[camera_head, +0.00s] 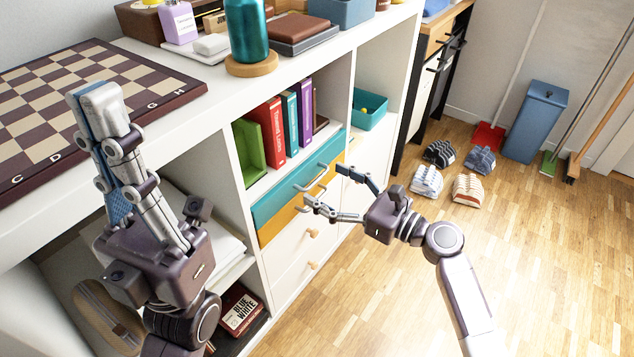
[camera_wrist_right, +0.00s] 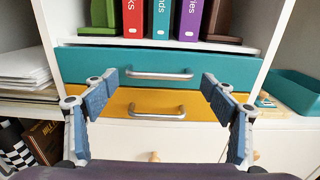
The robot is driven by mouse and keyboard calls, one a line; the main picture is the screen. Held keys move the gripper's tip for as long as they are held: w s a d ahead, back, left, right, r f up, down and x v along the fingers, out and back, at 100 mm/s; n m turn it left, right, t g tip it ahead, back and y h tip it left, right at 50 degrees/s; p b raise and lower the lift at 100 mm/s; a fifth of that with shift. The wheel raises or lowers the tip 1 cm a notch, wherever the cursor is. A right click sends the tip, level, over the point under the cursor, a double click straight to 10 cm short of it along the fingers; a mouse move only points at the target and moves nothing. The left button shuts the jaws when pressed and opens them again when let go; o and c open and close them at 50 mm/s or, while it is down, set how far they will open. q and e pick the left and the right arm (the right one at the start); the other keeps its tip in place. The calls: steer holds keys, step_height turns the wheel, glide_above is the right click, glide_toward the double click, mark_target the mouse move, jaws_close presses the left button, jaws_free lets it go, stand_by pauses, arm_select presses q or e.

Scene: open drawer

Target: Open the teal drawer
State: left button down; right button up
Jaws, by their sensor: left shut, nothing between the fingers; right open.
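The teal drawer (camera_head: 272,203) is in the white shelf unit, below a row of books, and its front looks flush. In the right wrist view the teal drawer (camera_wrist_right: 95,66) spans the upper middle, with a silver bar handle (camera_wrist_right: 160,76). My right gripper (camera_head: 324,186) is open in front of the drawers. In its wrist view the fingers (camera_wrist_right: 159,82) stand wide on either side of the teal handle, with nothing between them; contact is not visible. My left gripper (camera_head: 92,98) is shut and empty, raised at the left near the chessboard.
An orange drawer (camera_wrist_right: 110,103) with its own silver handle (camera_wrist_right: 157,115) is directly below. White drawers with wooden knobs (camera_head: 312,233) are lower. A chessboard (camera_head: 50,90) and a teal bottle (camera_head: 246,35) stand on the top.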

steer(key=shift+x, duration=1.5)
steer(key=shift+c, duration=0.7)
steer(key=c, duration=1.2)
steer(key=shift+d, duration=0.15)
steer(key=shift+c, duration=0.2)
